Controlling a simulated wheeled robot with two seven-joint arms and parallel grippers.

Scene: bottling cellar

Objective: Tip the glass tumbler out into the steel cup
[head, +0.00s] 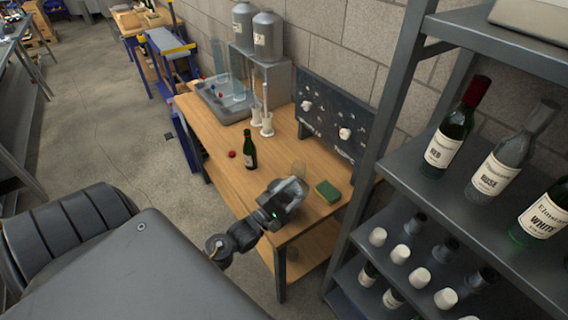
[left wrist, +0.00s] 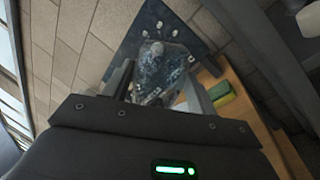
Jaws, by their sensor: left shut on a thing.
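My left gripper (head: 292,186) is over the right end of the wooden bench and is shut on the glass tumbler (head: 299,169). The tumbler is clear and faint against the bench in the head view. In the left wrist view the tumbler (left wrist: 158,70) sits between the two fingers, with the dark pegboard behind it. I cannot tell what is in it or how far it is tilted. I do not make out the steel cup in either view; it may be hidden behind my gripper. My right gripper is not in view.
On the bench (head: 205,135) stand a dark green bottle (head: 249,150), a red round thing (head: 232,154) and a green sponge (head: 328,191). A grey tray (head: 222,112) and a pegboard (head: 318,124) are at the back. A shelf rack (head: 400,165) with bottles stands close on the right.

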